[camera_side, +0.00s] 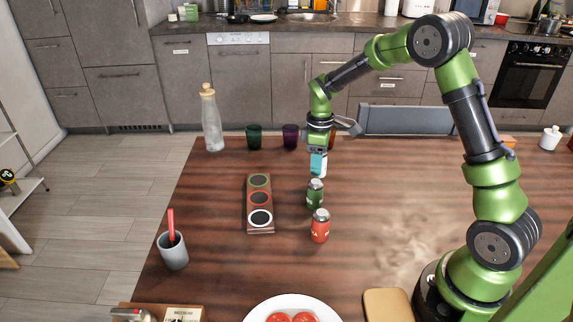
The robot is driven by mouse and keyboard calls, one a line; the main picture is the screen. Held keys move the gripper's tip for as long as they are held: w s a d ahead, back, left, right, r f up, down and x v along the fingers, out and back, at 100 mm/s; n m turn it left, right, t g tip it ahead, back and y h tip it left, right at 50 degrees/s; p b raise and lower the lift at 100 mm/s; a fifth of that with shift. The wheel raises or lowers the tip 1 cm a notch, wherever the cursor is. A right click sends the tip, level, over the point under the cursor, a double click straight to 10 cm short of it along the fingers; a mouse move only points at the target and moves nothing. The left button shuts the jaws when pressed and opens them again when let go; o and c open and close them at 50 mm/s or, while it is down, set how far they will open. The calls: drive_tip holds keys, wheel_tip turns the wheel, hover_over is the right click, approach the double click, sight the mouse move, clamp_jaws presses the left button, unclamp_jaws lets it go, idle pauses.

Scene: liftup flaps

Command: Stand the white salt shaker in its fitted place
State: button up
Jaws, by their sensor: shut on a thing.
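The white salt shaker (323,171) is between the fingers of my gripper (318,162), partly hidden by a teal finger. My gripper is shut on it, behind the green shaker; I cannot tell whether the shaker touches the table. The wooden rack (248,207) lies to the left with three empty round places in a row: a green-ringed place (259,181) at the back, a red-ringed place (259,198) in the middle and a white-ringed place (260,217) at the front. The green shaker (315,194) and the red shaker (320,226) stand on the table right of the rack.
A glass bottle (211,120), a green cup (254,137) and a purple cup (290,136) stand at the back. A grey cup (173,252) with a red stick is front left. A plate of tomatoes (258,305) is at the front. The table right of the shakers is clear.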

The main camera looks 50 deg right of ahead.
drive_tip(key=s, duration=0.3)
drive_tip(key=s+a, duration=0.1)
drive_tip(key=s, duration=0.2)
drive_tip(key=s+a+r, duration=0.1)
drive_tip(key=s, duration=0.2)
drive_tip(key=shift+s, duration=0.25)
drive_tip(key=shift+s+r, duration=0.15)
drive_tip(key=shift+s, duration=0.05)
wheel_tip(320, 180, up, 10)
drive_tip(key=shift+s, duration=0.15)
drive_tip(key=shift+n, duration=0.4)
drive_tip(key=w+a, duration=0.2)
drive_tip(key=a, duration=0.1)
drive_tip(key=w+a, duration=0.3)
drive_tip(key=w+a+r, duration=0.1)
drive_tip(key=w+a, duration=0.1)
drive_tip(key=a, duration=0.1)
drive_tip(key=shift+w+a, duration=0.25)
drive_tip(key=shift+a, duration=0.15)
drive_tip(key=w+a, duration=0.3)
drive_tip(key=a, duration=0.7)
drive_tip(key=f, duration=1.1)
drive_tip(key=shift+w+d+f, duration=0.1)
drive_tip(key=shift+d+f, duration=0.05)
drive_tip(key=shift+d, duration=0.2)
drive_tip(key=shift+f, duration=2.1)
